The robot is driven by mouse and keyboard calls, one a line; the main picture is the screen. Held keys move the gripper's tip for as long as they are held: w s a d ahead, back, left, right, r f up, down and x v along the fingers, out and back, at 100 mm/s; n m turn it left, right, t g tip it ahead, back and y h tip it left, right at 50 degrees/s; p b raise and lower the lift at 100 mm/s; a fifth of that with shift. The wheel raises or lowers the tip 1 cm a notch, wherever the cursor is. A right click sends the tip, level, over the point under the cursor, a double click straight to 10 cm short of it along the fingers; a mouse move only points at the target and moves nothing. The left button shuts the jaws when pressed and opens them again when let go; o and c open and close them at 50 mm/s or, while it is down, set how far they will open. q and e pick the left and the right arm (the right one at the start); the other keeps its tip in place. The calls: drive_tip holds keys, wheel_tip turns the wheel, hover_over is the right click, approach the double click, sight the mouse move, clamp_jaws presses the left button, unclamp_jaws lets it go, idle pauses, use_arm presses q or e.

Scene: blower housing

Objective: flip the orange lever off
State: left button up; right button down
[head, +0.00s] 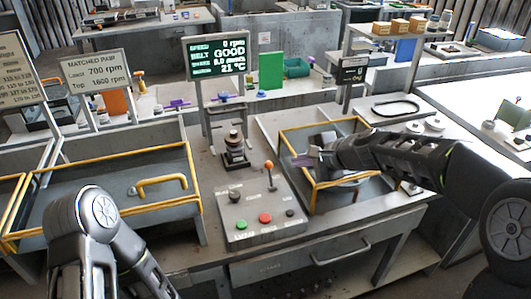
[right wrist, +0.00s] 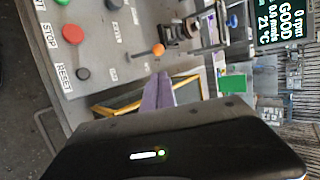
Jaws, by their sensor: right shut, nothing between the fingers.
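The orange lever (head: 269,165) is a thin metal rod with an orange ball on top, standing up from the back right of the grey control panel (head: 236,231). The ball also shows in the right wrist view (right wrist: 158,49), near the fingertips. My right gripper (head: 300,161), with purple fingers, is shut and empty to the right of the lever, apart from it, over the yellow-framed bay. Its fingers (right wrist: 156,93) show pressed together in the right wrist view. Only links of my left arm show at the lower left; its gripper is out of the picture.
The panel carries a green button (head: 241,224), a red button (head: 265,218) and black knobs. A metal spindle stack (head: 235,148) stands behind it. A screen (head: 217,58) reads 0 rpm and GOOD. Yellow rails (head: 316,195) border the right bay; a yellow-handled cover (head: 110,200) lies left.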

sight(270, 175)
drive_tip(key=x, duration=1)
drive_tip(key=shift+w+a+p, duration=0.15)
drive_tip(key=shift+p, duration=0.25)
use_arm(q)
drive_tip(key=shift+w+a+r, duration=0.15)
drive_tip(key=shift+r, duration=0.25)
